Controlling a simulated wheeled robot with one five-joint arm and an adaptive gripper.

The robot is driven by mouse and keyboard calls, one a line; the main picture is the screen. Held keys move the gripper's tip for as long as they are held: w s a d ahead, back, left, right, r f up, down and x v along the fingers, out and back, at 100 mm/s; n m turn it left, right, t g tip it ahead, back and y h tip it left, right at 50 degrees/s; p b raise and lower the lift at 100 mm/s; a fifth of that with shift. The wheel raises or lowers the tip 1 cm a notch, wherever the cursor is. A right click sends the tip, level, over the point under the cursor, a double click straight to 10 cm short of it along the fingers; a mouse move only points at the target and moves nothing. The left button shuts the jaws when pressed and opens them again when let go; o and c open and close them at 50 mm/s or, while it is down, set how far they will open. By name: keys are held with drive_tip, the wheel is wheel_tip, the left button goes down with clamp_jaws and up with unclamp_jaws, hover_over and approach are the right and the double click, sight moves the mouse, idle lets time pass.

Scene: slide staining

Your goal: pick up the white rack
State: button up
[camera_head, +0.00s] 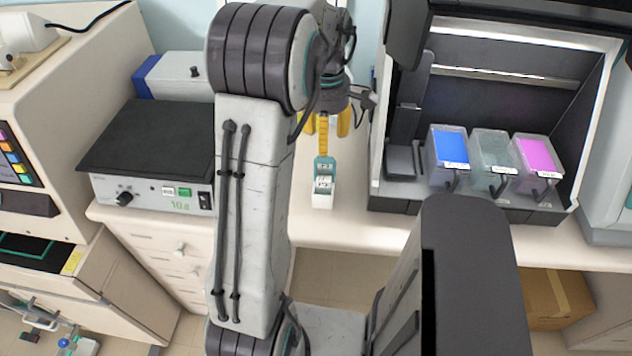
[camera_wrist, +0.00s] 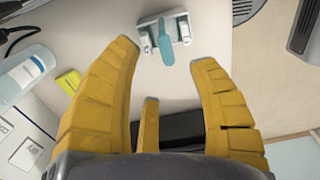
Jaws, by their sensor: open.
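The white rack (camera_head: 322,197) stands on the pale bench near its front edge, with a teal handle (camera_head: 324,168) rising from it. In the wrist view the white rack (camera_wrist: 182,27) is at the top centre, just beyond the fingertips, with its teal handle (camera_wrist: 166,43) pointing towards me. My gripper (camera_head: 323,128) has yellow fingers and is partly hidden behind my arm in the head view. In the wrist view my gripper (camera_wrist: 165,56) is open, its fingers spread wide with nothing between them. I cannot tell whether a finger touches the handle.
A black-topped device (camera_head: 150,140) stands left of the rack. At right, a dark open-fronted cabinet (camera_head: 400,190) holds blue, clear and pink tubs. A white bottle (camera_wrist: 28,72) and a yellow item (camera_wrist: 68,82) lie left in the wrist view.

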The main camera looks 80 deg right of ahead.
sight(325, 157)
drive_tip(key=shift+s+a+f+p, duration=0.1)
drive_tip(key=shift+f+p, duration=0.15)
drive_tip(key=shift+f, duration=1.3)
drive_tip(key=shift+a+f+p, duration=0.1)
drive_tip(key=shift+f+p, duration=0.15)
drive_tip(key=shift+f, duration=1.3)
drive_tip(key=shift+c, duration=0.2)
clamp_jaws()
